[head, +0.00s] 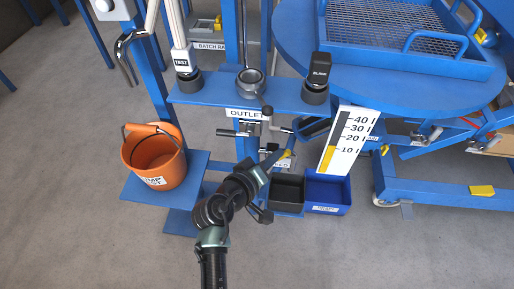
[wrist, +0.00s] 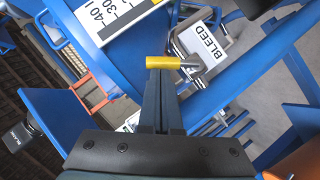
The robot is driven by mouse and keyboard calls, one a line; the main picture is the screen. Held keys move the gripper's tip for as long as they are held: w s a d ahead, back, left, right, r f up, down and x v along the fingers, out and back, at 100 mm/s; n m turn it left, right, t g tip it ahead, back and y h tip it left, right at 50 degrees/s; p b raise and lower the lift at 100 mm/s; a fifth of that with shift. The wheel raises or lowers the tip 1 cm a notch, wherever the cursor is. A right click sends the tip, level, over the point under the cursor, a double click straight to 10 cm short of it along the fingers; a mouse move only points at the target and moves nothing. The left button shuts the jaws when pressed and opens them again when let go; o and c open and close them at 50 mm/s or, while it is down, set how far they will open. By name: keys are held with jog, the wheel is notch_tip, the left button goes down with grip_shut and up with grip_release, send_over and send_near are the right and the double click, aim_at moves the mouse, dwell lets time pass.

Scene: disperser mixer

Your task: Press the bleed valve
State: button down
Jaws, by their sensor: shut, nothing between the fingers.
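The bleed valve shows in the wrist view as a yellow cylinder (wrist: 162,62) on a short metal stem, beside a white BLEED label (wrist: 200,42). In the head view, its small yellow part (head: 286,153) is partly hidden by my gripper. My gripper (wrist: 160,84) is shut and empty. Its fingertips are right at the yellow cylinder in the wrist view, overlapping its near edge; I cannot tell whether they touch. In the head view, my gripper (head: 272,161) reaches in from the lower left, below the OUTLET label (head: 245,114).
A blue shelf (head: 215,97) with TEST and BLANK items stands above the valve. A white scale board (head: 347,140) is close on the right. Black (head: 287,190) and blue bins (head: 327,193) sit below. An orange bucket (head: 154,155) stands left. Grey floor in front is clear.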

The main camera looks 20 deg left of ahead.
jog(key=d+m+y+p, duration=0.1)
jog(key=p, duration=0.1)
jog(key=d+m+g+y+p, duration=0.1)
jog(key=p, duration=0.1)
jog(key=shift+w+d, duration=0.1)
jog(key=shift+w, duration=0.15)
jog(key=shift+w+d+f+m+g+y+p, duration=0.2)
jog(key=shift+d+f+m+g+y+p, duration=0.15)
jog(key=shift+d+f+m+y+p, duration=0.3)
jog(key=shift+w+d+f+m+g+y+p, duration=0.15)
jog(key=shift+d+f+m+g+y+p, duration=0.25)
jog(key=shift+f+p, duration=0.4)
jog(key=w+d+r+p+v, duration=0.1)
jog(key=p+v, duration=0.5)
jog(key=v, duration=0.6)
jog(key=shift+r, duration=0.9)
jog(key=shift+w+d, duration=0.1)
